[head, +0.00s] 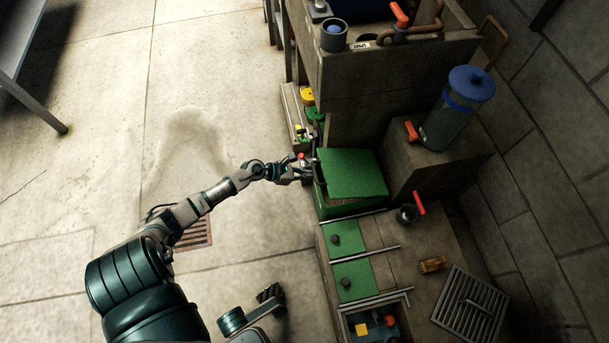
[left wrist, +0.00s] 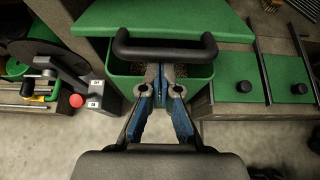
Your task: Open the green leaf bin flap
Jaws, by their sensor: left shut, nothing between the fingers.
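The green leaf bin (head: 350,205) stands against the wooden unit, with its green flap (head: 352,173) on top. In the left wrist view the flap (left wrist: 180,18) is at the top, and a gap under it shows brownish contents inside the bin. A black bar handle (left wrist: 165,48) runs across the flap's front; in the head view it is edge-on at the flap's left side. My left gripper (head: 309,163) is at this handle. In the left wrist view its fingertips (left wrist: 160,78) are together just below the bar, with nothing between them. Whether they touch it is unclear.
Two green lids with black knobs (head: 352,280) lie in front of the bin. A clear canister with a blue lid (head: 445,110) stands at right, near red-handled valves (head: 419,203). A metal grate (head: 470,302) is at lower right. Open concrete floor (head: 110,150) lies left.

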